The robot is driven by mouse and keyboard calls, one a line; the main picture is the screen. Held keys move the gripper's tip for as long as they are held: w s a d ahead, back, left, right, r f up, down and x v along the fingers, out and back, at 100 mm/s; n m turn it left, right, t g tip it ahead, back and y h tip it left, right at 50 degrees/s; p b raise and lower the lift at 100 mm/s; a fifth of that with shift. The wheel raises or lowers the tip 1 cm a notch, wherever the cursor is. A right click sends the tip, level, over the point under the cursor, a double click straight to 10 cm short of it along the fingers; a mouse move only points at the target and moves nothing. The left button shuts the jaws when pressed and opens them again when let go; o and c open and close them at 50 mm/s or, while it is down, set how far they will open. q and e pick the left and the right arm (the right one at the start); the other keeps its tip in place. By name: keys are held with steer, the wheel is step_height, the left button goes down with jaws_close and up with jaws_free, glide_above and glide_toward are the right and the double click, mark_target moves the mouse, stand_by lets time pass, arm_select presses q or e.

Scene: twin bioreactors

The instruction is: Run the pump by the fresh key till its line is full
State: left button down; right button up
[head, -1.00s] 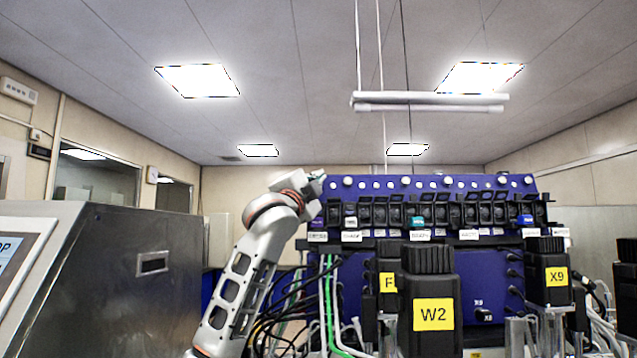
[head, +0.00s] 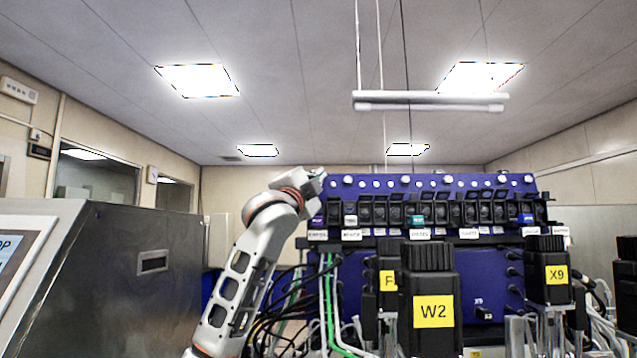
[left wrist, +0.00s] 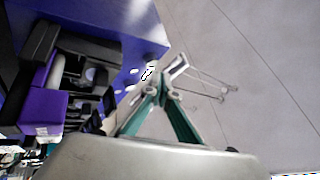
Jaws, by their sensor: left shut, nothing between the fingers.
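The pump bank (head: 450,183) is a long blue panel with a row of black pump heads (head: 445,213) below it and round white knobs or keys along its face. Small labels sit under the heads; I cannot read which one is fresh. My left gripper (head: 320,181) is at the panel's upper left end, small and partly hidden by its own wrist. In the left wrist view, the left gripper (left wrist: 163,72) is shut and empty, its tips close to the blue panel's face with white round keys; I cannot tell whether they touch. A purple block (left wrist: 42,110) sits on the nearest pump head.
Black-capped bottles marked W2 (head: 430,300) and X9 (head: 547,270) stand in front of the bank. Green and black tubes and cables hang below its left end. A steel cabinet (head: 130,290) stands at left.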

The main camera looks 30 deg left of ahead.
arm_select(q)
steer(key=shift+s+d+r, duration=0.2)
steer(key=shift+s+d, duration=0.25)
steer(key=shift+s, duration=0.25)
steer(key=shift+s, duration=0.1)
steer(key=s+d, duration=0.1)
steer(key=s+d+r, duration=0.1)
steer(key=s, duration=0.1)
steer(key=s+d, duration=0.1)
steer(key=shift+s+r+b, duration=0.3)
steer(key=shift+s+b, duration=0.1)
stand_by(0.3)
